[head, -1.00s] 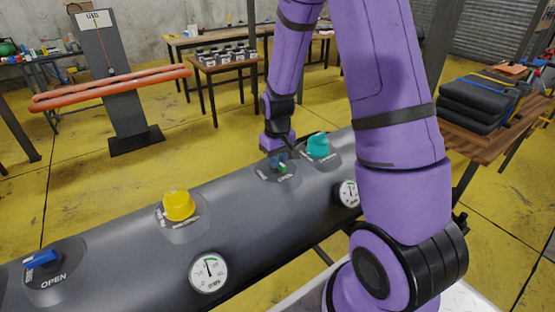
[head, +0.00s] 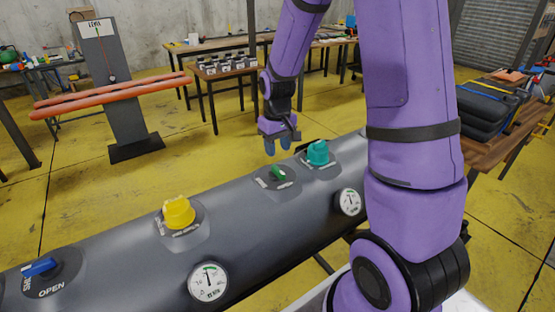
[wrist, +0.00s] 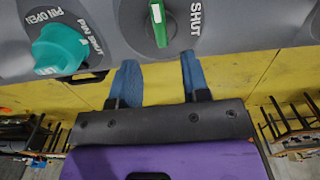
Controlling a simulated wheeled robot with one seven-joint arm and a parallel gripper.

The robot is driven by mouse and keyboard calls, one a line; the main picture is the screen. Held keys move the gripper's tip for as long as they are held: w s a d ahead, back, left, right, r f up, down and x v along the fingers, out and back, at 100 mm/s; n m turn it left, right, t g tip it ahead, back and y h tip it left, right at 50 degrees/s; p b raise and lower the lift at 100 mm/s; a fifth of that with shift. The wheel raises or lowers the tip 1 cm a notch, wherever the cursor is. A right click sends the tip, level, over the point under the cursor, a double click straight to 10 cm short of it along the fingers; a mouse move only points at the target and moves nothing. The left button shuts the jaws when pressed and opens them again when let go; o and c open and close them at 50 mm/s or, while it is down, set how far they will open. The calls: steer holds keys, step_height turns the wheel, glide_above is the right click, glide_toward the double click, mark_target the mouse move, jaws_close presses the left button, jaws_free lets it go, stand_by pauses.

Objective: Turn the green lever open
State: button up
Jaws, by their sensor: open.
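The green lever (head: 278,174) sits on a dark round plate on top of the grey tube. In the wrist view the lever (wrist: 158,24) has a white stripe and lies nearly upright in the picture, with the word SHUT to its right. My gripper (head: 279,148) is open and empty, raised above the tube near the lever and apart from it. In the wrist view its two blue fingers (wrist: 158,66) point toward the lever with a gap between them. The plate's other label is out of the wrist view.
A teal knob (head: 318,152) stands close to the right of the lever. A yellow knob (head: 178,212), a blue lever (head: 40,267) and two gauges (head: 208,281) are also on the tube (head: 120,253). Space above the tube is free.

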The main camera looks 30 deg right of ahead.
steer(key=shift+r, duration=1.6)
steer(key=shift+r, duration=0.1)
steer(key=s+a+r+t, duration=0.1)
steer(key=s+a+r, duration=0.2)
steer(key=s+r, duration=0.3)
steer(key=s+a+r+t, duration=0.2)
steer(key=s+r, duration=0.2)
steer(key=r, duration=0.4)
steer(key=s+a+r+t, duration=0.1)
steer(key=s+r, duration=0.2)
steer(key=s, duration=0.4)
steer(key=s+a+r+t, duration=0.1)
steer(key=s+a+r, duration=0.1)
steer(key=s, duration=0.4)
steer(key=shift+s+r, duration=0.35)
steer(key=shift+r, duration=0.1)
steer(key=shift+w+a, duration=0.15)
steer(key=shift+a, duration=0.05)
